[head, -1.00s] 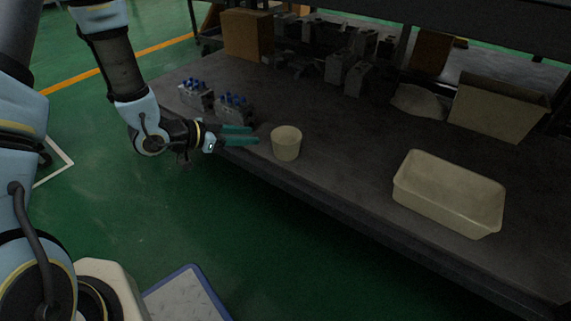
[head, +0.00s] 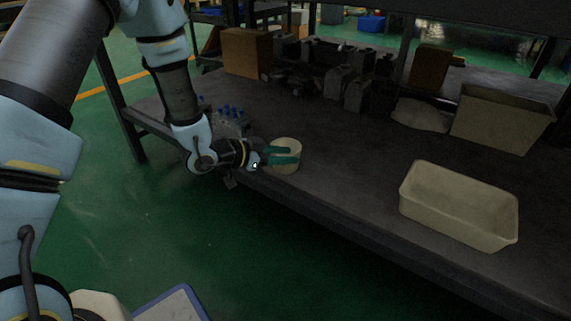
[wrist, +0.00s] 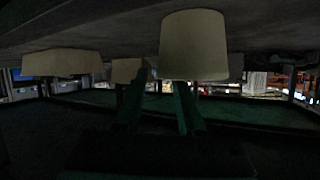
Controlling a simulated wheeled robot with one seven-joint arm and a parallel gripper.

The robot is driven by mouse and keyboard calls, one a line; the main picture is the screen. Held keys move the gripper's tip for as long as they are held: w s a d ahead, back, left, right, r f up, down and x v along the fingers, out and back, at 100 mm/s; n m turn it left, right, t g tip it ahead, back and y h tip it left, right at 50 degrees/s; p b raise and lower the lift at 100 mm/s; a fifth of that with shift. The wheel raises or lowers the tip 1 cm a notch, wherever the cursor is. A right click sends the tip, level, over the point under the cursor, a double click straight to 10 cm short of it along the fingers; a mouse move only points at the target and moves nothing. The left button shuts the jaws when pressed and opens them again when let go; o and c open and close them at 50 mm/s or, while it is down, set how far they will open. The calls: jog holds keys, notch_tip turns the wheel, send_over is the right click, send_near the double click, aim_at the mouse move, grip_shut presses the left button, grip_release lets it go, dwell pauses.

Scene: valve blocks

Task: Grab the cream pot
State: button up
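The cream pot (head: 287,142) stands upright on the dark table near its front edge. It is a round, tapered tub. In the wrist view, which looks upside down, the pot (wrist: 194,42) is large and lies mostly over the right-hand finger. My gripper (head: 296,155) has two green fingers, apart and level. In the head view they overlap the pot's front side, hiding part of it. In the wrist view my gripper (wrist: 161,80) shows a gap between the fingers, with the pot off to the right of that gap. I cannot tell whether they touch it.
A cream rectangular bin (head: 455,212) sits to the right on the table, with bare table between it and the pot. A valve block with blue caps (head: 231,118) stands just behind my wrist. Another bin (head: 500,120), a cardboard box (head: 246,53) and grey blocks are further back.

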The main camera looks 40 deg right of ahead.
jog(key=shift+d+f, duration=0.2)
jog(key=shift+d, duration=0.3)
jog(key=shift+c, duration=0.3)
grip_shut()
